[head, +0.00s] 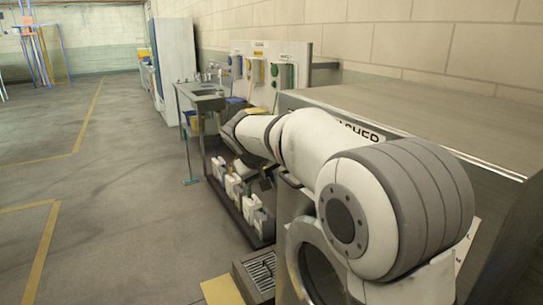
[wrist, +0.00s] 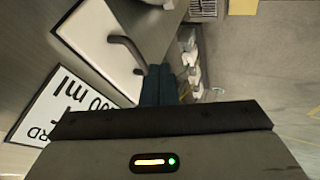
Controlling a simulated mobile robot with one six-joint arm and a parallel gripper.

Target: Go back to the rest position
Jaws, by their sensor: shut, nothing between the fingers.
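My gripper shows in the wrist view (wrist: 158,72), with its dark bluish fingers together and nothing visible between them. The fingers point toward a white panel (wrist: 92,40) with a dark curved handle (wrist: 125,45). I cannot tell whether they touch anything. In the head view my white and grey arm reaches forward along the front of a large grey machine (head: 400,110). The gripper end is mostly hidden there behind the arm links.
A low dark rack of white containers (head: 233,187) stands on the floor beside the arm. A sink table (head: 203,91) and a wall board (head: 270,70) are beyond. A sign with black lettering (wrist: 65,105) is close in the wrist view. Open floor (head: 110,190) lies left.

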